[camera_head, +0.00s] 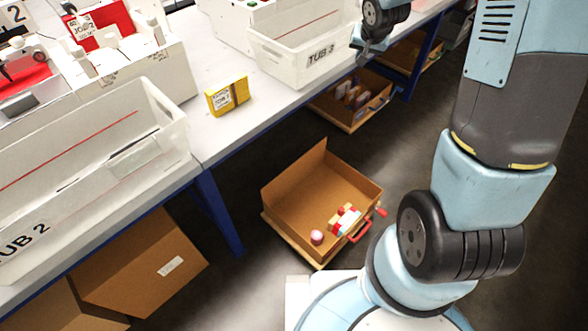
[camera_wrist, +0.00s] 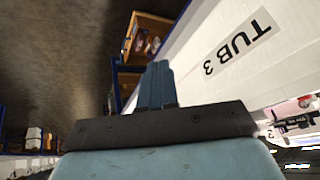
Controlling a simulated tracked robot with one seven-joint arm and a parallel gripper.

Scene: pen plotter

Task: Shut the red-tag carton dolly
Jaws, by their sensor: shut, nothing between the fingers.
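An open brown carton on a wooden dolly (camera_head: 283,188) stands out on the floor beyond the bench edge in the head view. A red handle (camera_head: 360,232) is on its right front side. A pink round item (camera_head: 317,237) and several red, white and blue pieces lie inside. My gripper shows at the top of the head view (camera_head: 363,54), beside Tub 3 and well away from this carton. In the wrist view its two fingers (camera_wrist: 156,72) are together and empty.
White Tub 3 (camera_head: 300,62) stands on the bench (camera_head: 222,128), with a yellow box (camera_head: 227,95) nearby. Another carton with items (camera_head: 340,112) sits under the bench behind. Blue bench legs (camera_head: 218,212) flank open floor. A closer brown carton (camera_head: 140,265) is under the bench.

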